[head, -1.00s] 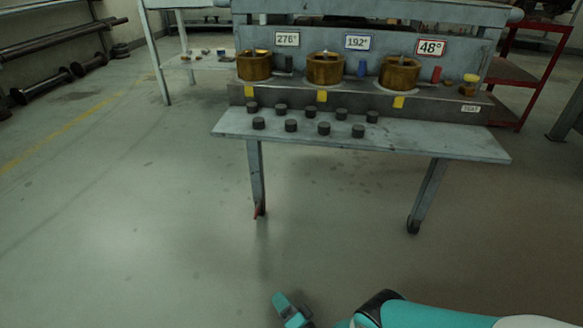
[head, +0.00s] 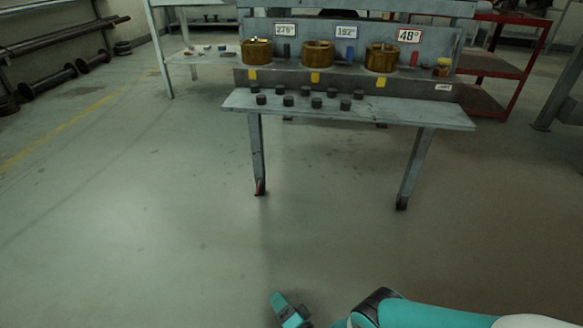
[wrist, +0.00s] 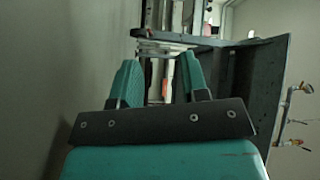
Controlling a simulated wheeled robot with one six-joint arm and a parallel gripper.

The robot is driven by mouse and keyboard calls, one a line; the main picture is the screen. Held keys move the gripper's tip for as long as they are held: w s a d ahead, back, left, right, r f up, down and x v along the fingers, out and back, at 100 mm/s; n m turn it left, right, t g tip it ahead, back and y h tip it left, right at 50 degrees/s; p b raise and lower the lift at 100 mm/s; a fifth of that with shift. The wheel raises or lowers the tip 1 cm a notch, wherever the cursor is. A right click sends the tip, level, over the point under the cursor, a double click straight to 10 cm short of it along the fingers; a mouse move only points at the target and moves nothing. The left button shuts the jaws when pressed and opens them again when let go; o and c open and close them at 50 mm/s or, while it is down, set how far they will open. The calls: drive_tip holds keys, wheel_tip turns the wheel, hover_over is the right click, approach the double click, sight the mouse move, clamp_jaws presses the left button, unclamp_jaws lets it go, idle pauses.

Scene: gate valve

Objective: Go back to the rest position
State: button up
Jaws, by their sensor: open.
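My gripper (head: 291,312) shows at the bottom of the head view, teal and low over the floor, far in front of the bench. In the wrist view its two teal fingers (wrist: 160,82) stand apart with nothing held between them. The grey bench (head: 345,110) carries three brass-coloured round parts, the left one (head: 257,52), the middle one (head: 317,54) and the right one (head: 381,58). Signs above them read about 276°, 192° and 48°. Several small black knobs (head: 317,102) sit on the bench's front shelf.
A red shelf cart (head: 487,62) stands to the right of the bench. A pale side table (head: 196,56) is at the back left. A rack with dark bars (head: 62,45) stands at the far left. The floor (head: 140,220) between me and the bench is clear.

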drive_tip(key=w+a+r+n+g+y+p, duration=0.1)
drive_tip(key=w+a+r+n+g, duration=0.2)
drive_tip(key=w+r, duration=0.4)
drive_tip(key=w+a+r+n+g+y+p, duration=0.1)
drive_tip(key=w+a+r+n, duration=0.1)
drive_tip(key=w+a+r, duration=0.5)
wheel_tip(320, 180, up, 22)
drive_tip(key=n+g+p, duration=0.3)
drive_tip(key=n+g, duration=0.1)
drive_tip(key=n, duration=0.1)
drive_tip(key=s+d+r+n+g+h+p, duration=0.1)
drive_tip(key=s+d+r, duration=0.25)
drive_tip(key=r, duration=0.35)
drive_tip(key=s+d+r+n+g+h+p, duration=0.1)
drive_tip(key=s+d+r+g+h, duration=0.1)
drive_tip(key=d+r, duration=0.3)
drive_tip(key=s+d+r+n+g+h+p, duration=0.1)
drive_tip(key=s+d+r, duration=0.15)
drive_tip(key=r, duration=0.55)
drive_tip(key=s+d+r+g+h+p, duration=0.1)
drive_tip(key=s+d+r+h, duration=0.25)
drive_tip(key=s+d, duration=0.7)
drive_tip(key=s+d+r+g+h+p, duration=0.2)
drive_tip(key=s+d+r, duration=0.4)
drive_tip(key=s, duration=0.8)
wheel_tip(320, 180, up, 37)
drive_tip(key=p, duration=3.7)
drive_tip(key=shift+w+d+r+n+p, duration=0.15)
drive_tip(key=shift+w+d+n+p, duration=0.15)
drive_tip(key=shift+w+d+p, duration=0.1)
